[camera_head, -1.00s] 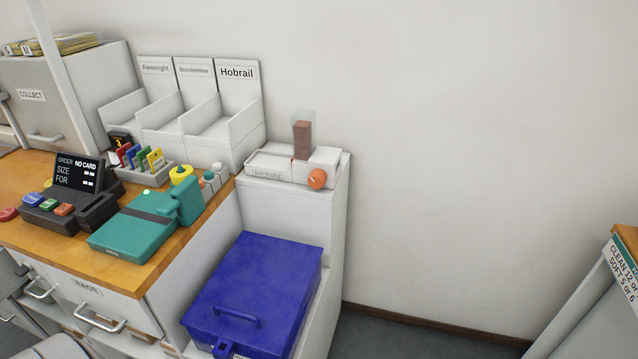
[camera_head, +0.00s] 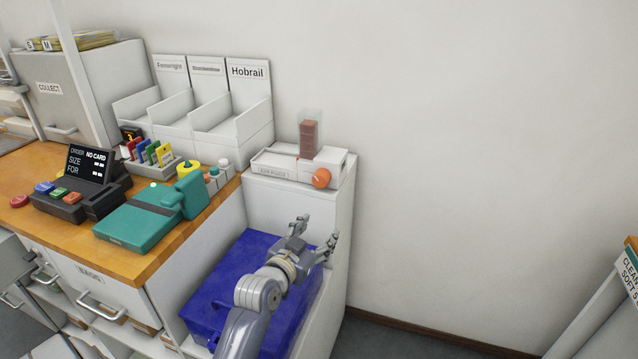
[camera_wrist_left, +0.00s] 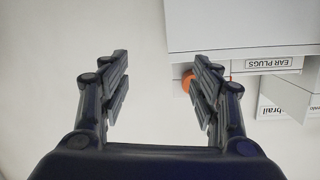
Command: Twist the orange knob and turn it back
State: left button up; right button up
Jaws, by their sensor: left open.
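The orange knob (camera_head: 321,178) is on the front of the white ear plugs dispenser (camera_head: 285,164), which stands on a white cabinet. A clear tube with reddish-brown contents (camera_head: 309,135) rises from the dispenser. My left gripper (camera_head: 317,236) is open and empty, below the knob and apart from it, above the blue box. In the left wrist view the knob (camera_wrist_left: 187,83) shows partly behind the right finger of my left gripper (camera_wrist_left: 162,90). My right gripper is in neither view.
The blue box (camera_head: 222,290) sits on a lower shelf, partly hidden by my left arm. A teal case (camera_head: 137,228) and a card terminal (camera_head: 88,168) are on the wooden counter at left. The wall (camera_head: 470,150) right of the dispenser is bare.

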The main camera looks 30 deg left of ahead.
pick_arm(q)
jog(key=n+t+y, duration=0.1)
jog(key=t+y, duration=0.1)
send_near(319, 181)
jog(key=x, duration=0.9)
jog(key=shift+w, duration=0.4)
jog(key=c, duration=1.1)
